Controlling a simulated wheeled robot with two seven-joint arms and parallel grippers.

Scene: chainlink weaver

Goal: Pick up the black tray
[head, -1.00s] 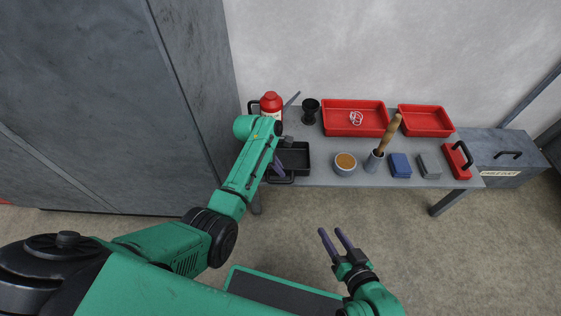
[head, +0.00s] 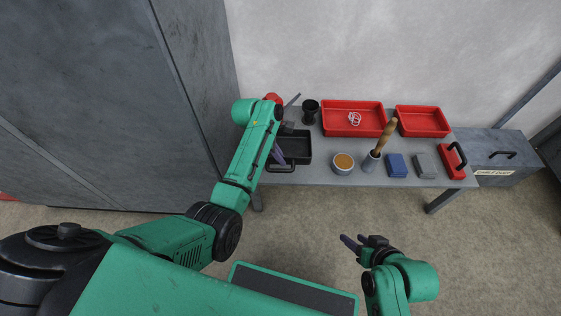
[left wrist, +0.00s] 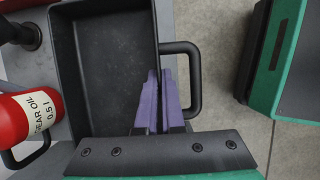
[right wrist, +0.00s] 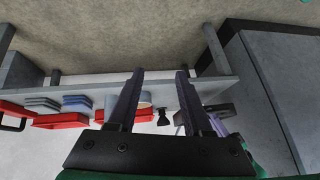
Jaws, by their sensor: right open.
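The black tray (head: 297,160) is at the left end of the grey table in the head view, its handle toward the front edge. It looks empty in the left wrist view (left wrist: 105,60), where its handle (left wrist: 193,80) shows at right. My left gripper (left wrist: 160,85) is closed on the tray's handle-side wall, one purple finger inside and the other between wall and handle. Its arm hides part of the tray in the head view. I cannot tell whether the tray still touches the table. My right gripper (head: 352,244) is open and empty, in front of the table.
A red gear oil bottle (left wrist: 15,118) stands close beside the tray. A tall grey cabinet (head: 90,90) borders the left.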

